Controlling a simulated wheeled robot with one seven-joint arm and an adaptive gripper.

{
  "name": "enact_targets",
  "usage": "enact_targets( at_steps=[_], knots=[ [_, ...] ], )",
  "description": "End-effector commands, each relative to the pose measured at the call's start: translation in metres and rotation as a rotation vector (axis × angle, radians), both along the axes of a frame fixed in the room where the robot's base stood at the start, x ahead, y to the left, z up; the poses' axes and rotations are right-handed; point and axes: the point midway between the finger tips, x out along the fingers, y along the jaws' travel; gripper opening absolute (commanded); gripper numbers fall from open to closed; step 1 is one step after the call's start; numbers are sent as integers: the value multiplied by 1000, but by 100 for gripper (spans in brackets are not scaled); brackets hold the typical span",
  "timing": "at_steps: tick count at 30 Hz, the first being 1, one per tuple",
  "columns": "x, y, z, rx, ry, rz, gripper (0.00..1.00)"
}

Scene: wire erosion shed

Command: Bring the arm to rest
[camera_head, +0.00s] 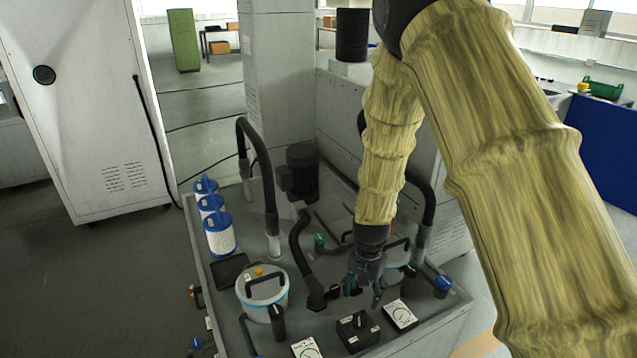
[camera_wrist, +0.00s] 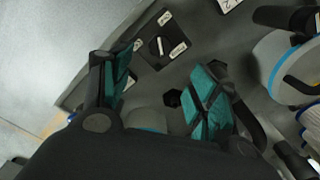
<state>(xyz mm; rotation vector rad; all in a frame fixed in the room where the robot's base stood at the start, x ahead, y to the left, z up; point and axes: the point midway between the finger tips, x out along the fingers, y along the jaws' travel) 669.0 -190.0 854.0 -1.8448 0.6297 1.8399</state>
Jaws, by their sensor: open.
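My gripper (camera_head: 364,287) hangs at the end of my yellow-sleeved arm, pointing down over the machine's top deck. In the wrist view my gripper (camera_wrist: 163,92) shows two teal-padded fingers spread apart with nothing between them. A black switch box (camera_head: 357,331) with a knob sits on the deck in front of the gripper, and it also shows beyond the fingers in the wrist view (camera_wrist: 162,42). A white lidded canister (camera_head: 394,272) stands just right of and behind the gripper, partly hidden by it.
Another white canister (camera_head: 262,297) with a black handle stands left of the gripper. Blue-topped filter cartridges (camera_head: 219,236) line the deck's left edge. Black hoses (camera_head: 297,247) and a dark motor (camera_head: 303,172) rise behind. A white cabinet (camera_head: 90,110) stands left, with open floor before it.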

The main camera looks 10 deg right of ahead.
Motion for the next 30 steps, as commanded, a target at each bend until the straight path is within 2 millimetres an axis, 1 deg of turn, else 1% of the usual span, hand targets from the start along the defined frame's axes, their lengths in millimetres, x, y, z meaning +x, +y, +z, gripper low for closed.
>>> enact_targets(
  at_steps=[2,5,6,8,9,11,12,14,15,17,18,20,21,24,27,30],
  knots=[
    [-9,-3,-12,-4,7,13,60],
    [-30,-9,-40,-15,12,51,60],
    [-43,-13,-55,-19,16,72,60],
    [-64,-18,-78,-28,19,112,60],
    [-78,-22,-92,-33,20,140,60],
    [-101,-26,-113,-39,22,183,60],
    [-117,-29,-126,-41,24,211,60],
    [-142,-33,-143,-44,25,254,60],
    [-158,-35,-154,-44,25,284,60],
    [-183,-37,-169,-44,28,326,60],
    [-200,-38,-177,-43,26,355,60],
    [-226,-39,-188,-39,26,397,60],
    [-243,-40,-195,-35,27,425,60],
    [-284,-40,-207,-24,23,491,60],
    [-318,-39,-213,-13,17,545,60],
    [-342,-37,-215,-1,11,583,60]
  ],
)
